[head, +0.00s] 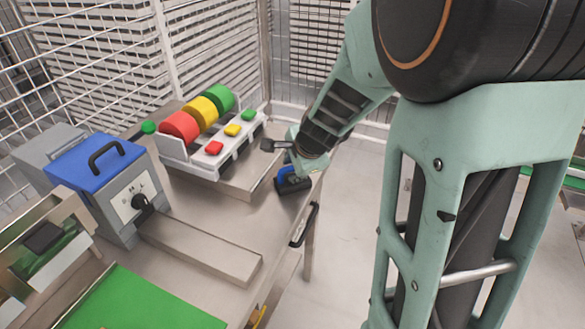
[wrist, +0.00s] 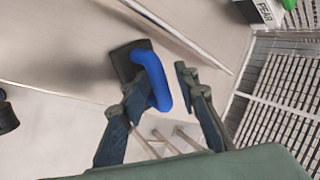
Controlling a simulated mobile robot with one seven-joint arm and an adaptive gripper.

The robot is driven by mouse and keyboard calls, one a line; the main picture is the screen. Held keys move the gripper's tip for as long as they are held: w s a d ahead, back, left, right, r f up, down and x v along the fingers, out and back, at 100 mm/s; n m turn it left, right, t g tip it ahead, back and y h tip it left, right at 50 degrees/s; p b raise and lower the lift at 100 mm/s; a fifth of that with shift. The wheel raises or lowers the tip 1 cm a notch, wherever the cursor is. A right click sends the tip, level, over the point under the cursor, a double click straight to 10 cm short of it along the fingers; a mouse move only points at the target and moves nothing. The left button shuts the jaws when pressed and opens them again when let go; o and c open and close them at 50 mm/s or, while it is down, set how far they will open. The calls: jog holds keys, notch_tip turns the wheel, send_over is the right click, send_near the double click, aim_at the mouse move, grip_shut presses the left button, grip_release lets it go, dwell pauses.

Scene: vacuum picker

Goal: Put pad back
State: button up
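The pad is a black block with a blue curved handle. In the head view the pad (head: 293,187) is at the right edge of the metal table, just below my gripper (head: 289,167). In the wrist view the pad's black block (wrist: 124,60) is at upper left, with its blue handle arching towards my fingers. My gripper (wrist: 158,80) is open, its fingers on either side of the handle. The handle is nearer the left finger; I cannot tell whether they touch. The head view does not show clearly whether the pad rests on the table.
A white rack (head: 192,165) with red, yellow and green rolls stands at the back. A grey machine with a blue lid (head: 92,165) is at left, with a raised metal plate (head: 205,250) beside it. A green mat (head: 140,303) lies in front. Wire mesh encloses the back.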

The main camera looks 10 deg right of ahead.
jog(key=shift+s+r+p, duration=0.15)
jog(key=shift+r+p, duration=0.35)
jog(key=p+v, duration=0.8)
jog(key=v, duration=0.3)
jog(key=shift+s, duration=0.1)
